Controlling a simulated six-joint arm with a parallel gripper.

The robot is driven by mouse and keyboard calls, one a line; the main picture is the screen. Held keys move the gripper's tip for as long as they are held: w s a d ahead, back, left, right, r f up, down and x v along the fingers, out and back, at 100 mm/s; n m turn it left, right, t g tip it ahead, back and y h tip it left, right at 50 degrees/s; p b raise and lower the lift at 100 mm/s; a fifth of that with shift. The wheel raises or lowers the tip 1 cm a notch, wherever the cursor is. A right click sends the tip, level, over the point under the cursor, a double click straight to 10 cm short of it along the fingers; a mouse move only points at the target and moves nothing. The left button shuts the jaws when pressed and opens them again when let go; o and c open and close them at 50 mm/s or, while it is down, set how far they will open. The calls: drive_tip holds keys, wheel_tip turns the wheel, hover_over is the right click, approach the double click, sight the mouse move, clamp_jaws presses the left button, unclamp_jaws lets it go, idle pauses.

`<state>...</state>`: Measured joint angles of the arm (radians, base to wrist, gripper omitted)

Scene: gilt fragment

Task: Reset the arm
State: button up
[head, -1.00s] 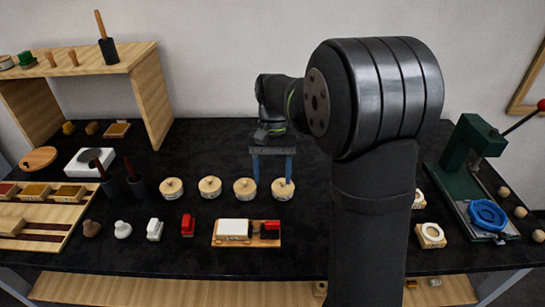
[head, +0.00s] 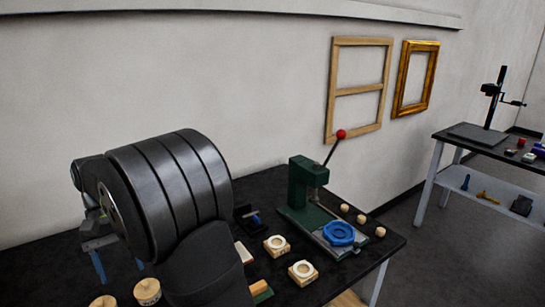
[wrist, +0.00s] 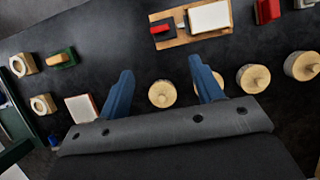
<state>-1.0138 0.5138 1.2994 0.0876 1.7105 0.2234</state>
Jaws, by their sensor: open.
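My gripper (wrist: 160,68) is open, with its two blue fingers apart and nothing between the tips. In the wrist view it hangs over the black table (wrist: 110,45), close to a row of round wooden lidded pots (wrist: 162,94). In the head view the blue fingers (head: 119,265) show at the lower left, partly hidden behind my large dark arm joint. I cannot tell the exact height of the fingertips above the table.
A green press (head: 300,190) with a red-knobbed lever and a blue ring (head: 338,234) stands at the table's right end. Square ring-topped blocks (head: 302,272) sit left of it. A wooden tray (wrist: 189,36) lies beyond the fingers. Another table (head: 470,150) stands farther right.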

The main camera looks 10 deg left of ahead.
drive_tip(key=x, duration=1.7)
drive_tip(key=shift+f, duration=0.2)
